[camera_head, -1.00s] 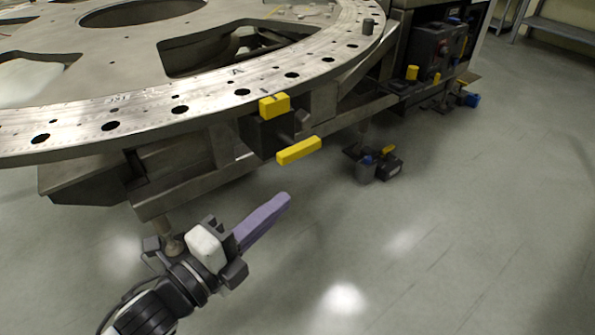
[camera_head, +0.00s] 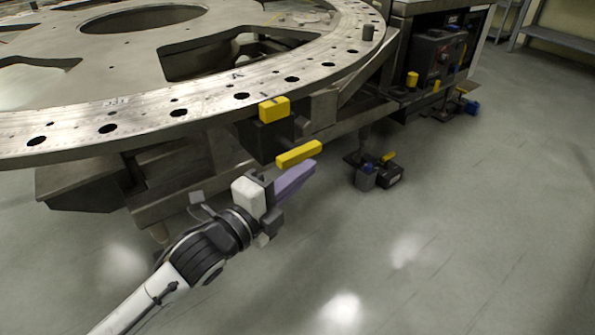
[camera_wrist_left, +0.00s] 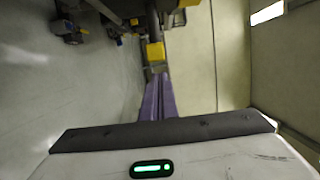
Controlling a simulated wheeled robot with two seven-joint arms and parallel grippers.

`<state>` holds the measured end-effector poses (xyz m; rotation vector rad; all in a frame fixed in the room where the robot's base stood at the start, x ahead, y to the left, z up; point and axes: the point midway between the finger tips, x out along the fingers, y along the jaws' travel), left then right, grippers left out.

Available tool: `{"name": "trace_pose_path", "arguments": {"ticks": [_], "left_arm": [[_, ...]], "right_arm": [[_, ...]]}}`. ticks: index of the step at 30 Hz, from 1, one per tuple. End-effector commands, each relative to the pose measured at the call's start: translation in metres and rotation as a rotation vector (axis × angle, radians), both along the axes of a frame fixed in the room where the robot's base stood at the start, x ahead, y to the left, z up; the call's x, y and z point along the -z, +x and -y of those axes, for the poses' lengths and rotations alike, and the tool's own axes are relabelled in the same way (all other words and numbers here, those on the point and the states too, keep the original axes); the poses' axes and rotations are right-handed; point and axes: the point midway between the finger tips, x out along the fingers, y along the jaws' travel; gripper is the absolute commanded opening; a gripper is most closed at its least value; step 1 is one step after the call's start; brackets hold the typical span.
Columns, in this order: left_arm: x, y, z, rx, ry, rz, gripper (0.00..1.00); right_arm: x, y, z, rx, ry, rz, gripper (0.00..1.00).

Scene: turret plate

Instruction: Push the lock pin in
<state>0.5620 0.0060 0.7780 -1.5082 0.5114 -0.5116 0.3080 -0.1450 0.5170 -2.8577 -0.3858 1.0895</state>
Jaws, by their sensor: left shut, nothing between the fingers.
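The round metal turret plate (camera_head: 205,96) has a dark lock block (camera_head: 262,138) under its rim. A yellow piece (camera_head: 274,109) sits on top of the block, and a yellow bar (camera_head: 299,153) sticks out at its lower front. I cannot tell which yellow part is the pin itself. My left gripper (camera_head: 309,167) is shut and empty, its purple fingers just below the yellow bar in the head view. In the left wrist view the fingertips (camera_wrist_left: 160,78) point at a yellow end (camera_wrist_left: 155,52), seemingly with a small gap. My right gripper is out of view.
A small dark device with a yellow top (camera_head: 387,172) sits on the floor to the right. A dark machine cabinet (camera_head: 437,55) stands beyond the plate. The grey floor (camera_head: 460,240) at the front right is clear.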

Motion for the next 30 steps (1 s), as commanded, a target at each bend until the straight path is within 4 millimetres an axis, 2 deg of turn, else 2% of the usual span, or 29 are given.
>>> {"name": "trace_pose_path", "arguments": {"ticks": [5, 16, 23, 30], "left_arm": [[0.000, 0.010, -0.008, 0.001, 0.000, 0.000, 0.00], [0.000, 0.012, -0.010, 0.000, -0.001, -0.001, 0.00], [-0.001, 0.037, -0.030, -0.001, 0.004, 0.000, 0.00], [0.000, 0.042, -0.034, -0.003, -0.001, -0.001, 0.00]], "right_arm": [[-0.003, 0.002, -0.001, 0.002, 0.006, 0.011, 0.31], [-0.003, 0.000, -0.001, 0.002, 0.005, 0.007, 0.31], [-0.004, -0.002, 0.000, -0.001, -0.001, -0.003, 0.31], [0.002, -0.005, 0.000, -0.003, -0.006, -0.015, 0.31]]}}
